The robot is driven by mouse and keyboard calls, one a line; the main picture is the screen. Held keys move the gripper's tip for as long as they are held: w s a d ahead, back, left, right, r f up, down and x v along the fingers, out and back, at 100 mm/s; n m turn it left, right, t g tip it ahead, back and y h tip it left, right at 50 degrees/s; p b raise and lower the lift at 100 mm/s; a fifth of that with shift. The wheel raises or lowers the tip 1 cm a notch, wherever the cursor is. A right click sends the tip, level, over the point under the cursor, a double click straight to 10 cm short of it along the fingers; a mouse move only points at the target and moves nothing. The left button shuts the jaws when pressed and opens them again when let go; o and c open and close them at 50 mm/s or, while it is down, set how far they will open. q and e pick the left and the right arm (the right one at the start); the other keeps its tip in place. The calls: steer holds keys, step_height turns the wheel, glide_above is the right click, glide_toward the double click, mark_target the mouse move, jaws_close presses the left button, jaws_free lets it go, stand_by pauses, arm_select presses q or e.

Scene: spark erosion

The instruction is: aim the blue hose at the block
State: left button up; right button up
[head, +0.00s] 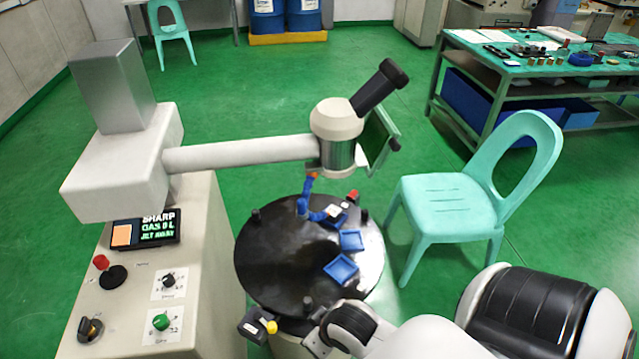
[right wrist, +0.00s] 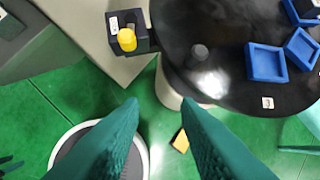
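The blue hose (head: 304,203) hangs below the machine head over the round black table (head: 270,255). It has an orange part at its upper end and bends near the tabletop toward a small pale block (head: 333,211). The block sits at a blue tray near the far side of the table; the hose's exact aim is too small to tell. My right gripper (head: 318,342) is at the table's near edge, away from the hose. In the right wrist view its two teal fingers (right wrist: 160,108) are apart with nothing between them. My left gripper is out of view.
Two more blue trays (head: 351,240) (head: 341,268) lie on the table. A black box with a yellow knob (head: 271,327) is at its near edge, close to my gripper. A control cabinet (head: 205,265) stands left, a teal chair (head: 450,200) right.

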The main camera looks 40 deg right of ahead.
steer(key=shift+s+a+f, duration=0.25)
steer(key=shift+s, duration=0.1)
